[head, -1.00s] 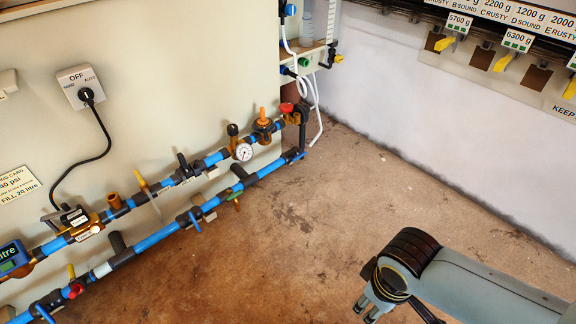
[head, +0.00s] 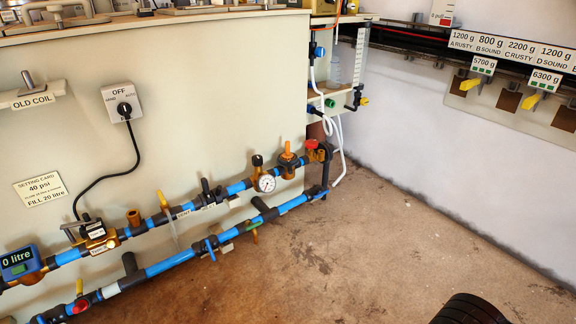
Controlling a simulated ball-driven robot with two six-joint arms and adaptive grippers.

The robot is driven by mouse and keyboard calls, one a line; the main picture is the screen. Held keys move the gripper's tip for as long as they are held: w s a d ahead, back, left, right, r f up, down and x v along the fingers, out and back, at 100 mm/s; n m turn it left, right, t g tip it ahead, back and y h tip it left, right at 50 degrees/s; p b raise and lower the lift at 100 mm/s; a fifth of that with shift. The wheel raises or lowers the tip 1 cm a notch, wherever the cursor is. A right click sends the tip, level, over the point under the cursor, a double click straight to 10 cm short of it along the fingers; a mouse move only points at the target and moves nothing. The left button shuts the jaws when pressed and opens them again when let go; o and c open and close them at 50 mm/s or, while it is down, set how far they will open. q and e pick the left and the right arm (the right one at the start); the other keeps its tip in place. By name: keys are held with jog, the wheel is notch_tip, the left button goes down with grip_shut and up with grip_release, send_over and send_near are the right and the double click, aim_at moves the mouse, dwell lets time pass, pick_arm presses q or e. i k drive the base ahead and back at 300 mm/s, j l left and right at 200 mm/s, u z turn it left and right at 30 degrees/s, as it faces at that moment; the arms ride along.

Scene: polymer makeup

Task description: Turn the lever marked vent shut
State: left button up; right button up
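A small plate reading VENT (head: 184,213) is on the upper blue pipe in the head view. A yellow lever (head: 162,199) stands just left of the plate, pointing up and slightly left, across the pipe. A thin pale tube (head: 172,236) hangs below it. A black lever (head: 205,187) stands to the right of the plate, also pointing up. I cannot tell for certain which of the two the plate marks. Neither gripper is in view; only a black ringed part of my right arm shows at the bottom right, well away from the pipes.
A lower blue pipe (head: 170,262) with several valves runs in front. A gauge (head: 266,183) and an orange-topped fitting (head: 288,160) are further right. A litre meter (head: 19,261) is at the left, an OFF switch (head: 124,103) above. The brown floor (head: 330,255) is clear.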

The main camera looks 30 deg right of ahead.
aim_at(163, 200)
jog(key=i+j, duration=0.25)
jog(key=j, duration=0.15)
jog(key=i+j, duration=0.2)
jog(key=j, duration=0.15)
jog(key=i+j, duration=0.25)
jog(key=j, duration=0.15)
jog(key=i+j, duration=0.25)
jog(key=j, duration=0.15)
